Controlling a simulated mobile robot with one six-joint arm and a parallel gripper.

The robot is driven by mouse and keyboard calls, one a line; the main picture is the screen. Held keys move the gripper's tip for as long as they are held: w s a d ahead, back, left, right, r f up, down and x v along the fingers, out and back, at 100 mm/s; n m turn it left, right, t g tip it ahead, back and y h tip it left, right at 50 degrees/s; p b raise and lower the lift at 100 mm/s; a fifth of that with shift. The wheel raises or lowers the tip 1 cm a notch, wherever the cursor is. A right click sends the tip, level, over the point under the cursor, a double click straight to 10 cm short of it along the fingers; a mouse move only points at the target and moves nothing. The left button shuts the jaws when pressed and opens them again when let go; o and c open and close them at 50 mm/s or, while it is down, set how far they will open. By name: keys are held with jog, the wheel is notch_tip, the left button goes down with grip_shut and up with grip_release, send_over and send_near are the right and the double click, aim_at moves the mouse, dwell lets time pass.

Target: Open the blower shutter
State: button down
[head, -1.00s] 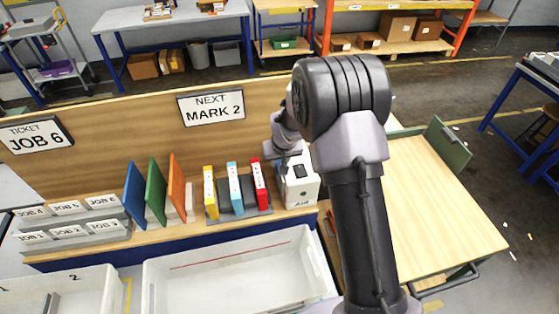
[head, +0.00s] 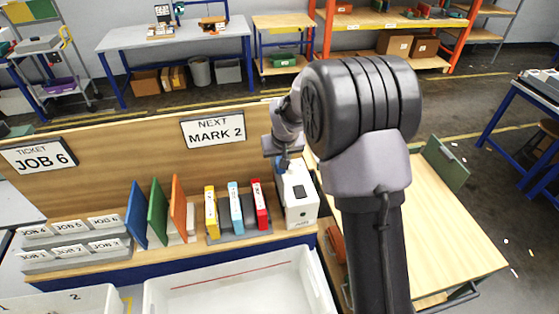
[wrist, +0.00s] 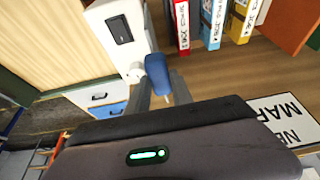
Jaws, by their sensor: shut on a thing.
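The blower appears to be the white box (head: 299,203) with a black switch at the right end of the bench; it also shows in the wrist view (wrist: 114,14). A blue knob-like part (wrist: 157,72) sits at the box's end beside a round white piece. It is likely the shutter's handle, but I cannot tell how far the shutter is open. My gripper (wrist: 163,88) has its grey fingers on either side of the blue part and is shut on it. In the head view my gripper (head: 284,158) is at the box's far end, partly hidden by my arm.
Yellow, light blue and red binders (head: 235,208) stand left of the box. Blue, green and orange panels (head: 157,213) stand farther left. A wooden backboard (head: 100,150) with signs rises behind. A white bin (head: 230,285) is in front, and a wooden-topped table (head: 440,220) stands right.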

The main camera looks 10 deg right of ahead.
jog(key=c, duration=1.1)
grip_release()
jog(key=v, duration=1.7)
jog(key=shift+s+r, duration=0.1)
jog(key=shift+r, duration=0.15)
jog(key=s+a+f+m+b, duration=0.1)
jog(key=s+f+b, duration=0.7)
jog(key=s+b, duration=0.1)
jog(key=s+a+f+m+y+b, duration=0.1)
jog(key=s+f+m+b, duration=0.1)
jog(key=s+f+b, duration=0.6)
jog(key=s+a+f+m+t+y+b, duration=0.1)
jog(key=s+a+f+b, duration=0.1)
jog(key=s+f+b, duration=0.7)
jog(key=shift+s+a+f+b, duration=0.1)
jog(key=shift+s+b, duration=0.75)
jog(key=shift+s, duration=0.5)
